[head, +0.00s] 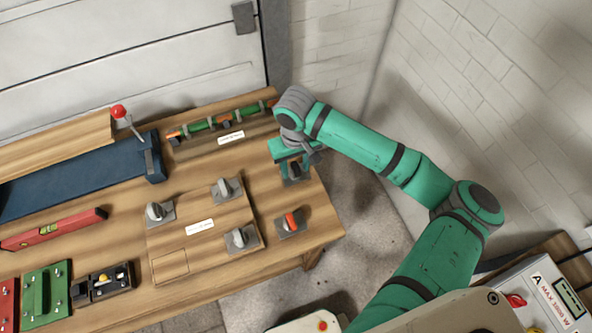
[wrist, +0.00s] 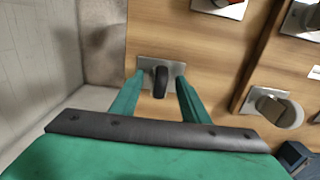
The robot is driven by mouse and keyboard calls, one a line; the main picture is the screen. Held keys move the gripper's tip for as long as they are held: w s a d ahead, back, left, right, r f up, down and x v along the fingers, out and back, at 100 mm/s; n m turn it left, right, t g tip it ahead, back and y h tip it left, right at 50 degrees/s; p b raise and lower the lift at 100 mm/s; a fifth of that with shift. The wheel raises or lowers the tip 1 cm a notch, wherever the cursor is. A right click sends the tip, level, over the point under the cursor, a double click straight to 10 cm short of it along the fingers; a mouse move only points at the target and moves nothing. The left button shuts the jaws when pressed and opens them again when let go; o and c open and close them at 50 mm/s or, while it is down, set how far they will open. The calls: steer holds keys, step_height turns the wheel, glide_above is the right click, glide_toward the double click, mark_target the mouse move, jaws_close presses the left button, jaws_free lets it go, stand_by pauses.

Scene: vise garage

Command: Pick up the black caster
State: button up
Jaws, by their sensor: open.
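The black caster (wrist: 161,84) has a dark wheel on a square metal plate and stands on the wooden workbench. In the head view the black caster (head: 295,171) is near the bench's right edge, partly covered by my gripper (head: 291,156). In the wrist view my gripper (wrist: 160,77) is open, with one green finger on each side of the wheel. I cannot tell whether the fingers touch it.
Grey casters (head: 240,237) stand on a wooden board left of the black one. A caster with an orange-red wheel (head: 291,222) stands nearer the bench's front right corner. A blue vise (head: 80,180) and red level (head: 55,229) lie further left. A brick wall (head: 470,70) rises at right.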

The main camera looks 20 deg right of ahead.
steer(key=shift+f, duration=0.15)
steer(key=shift+a, duration=0.1)
steer(key=shift+c, duration=0.2)
jaws_close()
